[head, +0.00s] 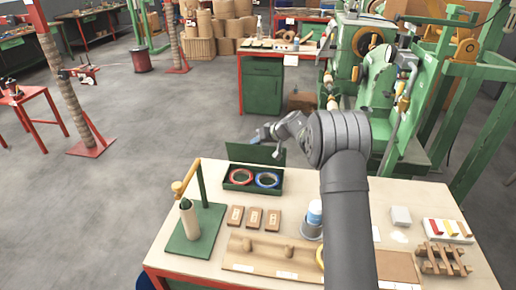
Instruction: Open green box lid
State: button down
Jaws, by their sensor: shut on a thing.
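The green box (253,190) sits near the far edge of the table, with a red ring (241,177) and a blue ring (267,180) visible inside it. Its green lid (243,153) stands raised, roughly upright, along the box's far side. My gripper (268,140) is at the lid's upper edge, right of its middle, and is shut on it. The gripper hides part of that edge, and the finger contact is too small to see clearly.
Three brown blocks (254,217) lie in front of the box. A green stand (204,187) with a cone is to the left. A blue-and-white bottle (315,212) stands beside my arm. The wooden table (160,256) has a brown board (275,262) at its front; wooden pieces lie at right.

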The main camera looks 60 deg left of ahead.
jog(key=shift+w+a+f+m+g+h, duration=0.25)
jog(key=shift+w+a+h, duration=0.15)
jog(key=shift+w, duration=0.25)
jog(key=shift+w+a+f+m+g+h, duration=0.15)
jog(key=shift+w+a+f+h, duration=0.1)
jog(key=shift+w+a, duration=0.35)
jog(key=shift+w+a+f+m+g+h, duration=0.25)
jog(key=shift+w+a+h, duration=0.15)
jog(key=shift+w, duration=0.25)
jog(key=shift+f, duration=0.1)
jog(key=c, duration=1.2)
grip_release()
jog(key=shift+s+a, duration=0.1)
jog(key=shift+r, duration=0.2)
